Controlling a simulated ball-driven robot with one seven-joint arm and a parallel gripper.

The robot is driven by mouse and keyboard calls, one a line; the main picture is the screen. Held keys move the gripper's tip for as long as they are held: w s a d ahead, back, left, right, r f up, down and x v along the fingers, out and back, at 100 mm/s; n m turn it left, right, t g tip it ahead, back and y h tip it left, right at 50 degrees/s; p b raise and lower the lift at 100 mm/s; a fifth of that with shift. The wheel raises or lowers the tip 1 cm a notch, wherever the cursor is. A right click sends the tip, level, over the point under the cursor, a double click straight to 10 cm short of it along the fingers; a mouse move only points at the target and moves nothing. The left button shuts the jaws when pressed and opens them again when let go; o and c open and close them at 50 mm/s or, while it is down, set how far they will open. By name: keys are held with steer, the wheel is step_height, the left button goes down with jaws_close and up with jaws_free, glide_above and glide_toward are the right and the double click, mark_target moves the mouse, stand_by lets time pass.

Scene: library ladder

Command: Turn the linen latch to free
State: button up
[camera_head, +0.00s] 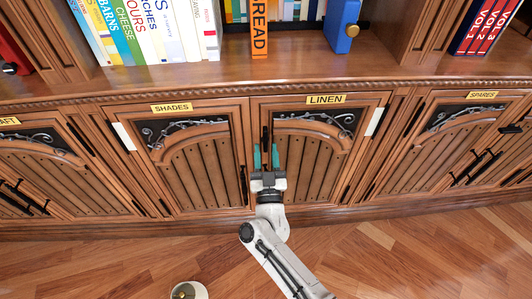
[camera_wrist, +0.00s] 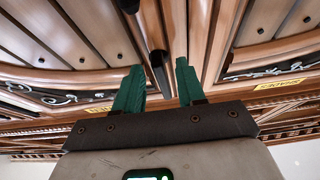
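The linen door (camera_head: 322,160) is a wooden cabinet door under a yellow LINEN label (camera_head: 326,99) and looks closed. A dark upright piece (camera_head: 265,136), apparently the latch or handle, is at its left edge; my gripper partly hides its lower part. My gripper (camera_head: 266,152) has teal fingers pointing up along this edge. In the wrist view the fingers (camera_wrist: 160,78) are apart, with a dark rod (camera_wrist: 157,64) showing between them. I cannot tell whether the fingers touch it.
The shades door (camera_head: 190,160) is left of the linen door, with a dark handle (camera_head: 244,185) near my gripper. The spares cabinet (camera_head: 455,150) is at the right. Books and a blue box (camera_head: 341,25) stand on the shelf above. A white round object (camera_head: 188,290) is on the wooden floor.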

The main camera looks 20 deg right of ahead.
steer(key=p+v, duration=0.1)
steer(key=v, duration=1)
steer(key=shift+w, duration=0.2)
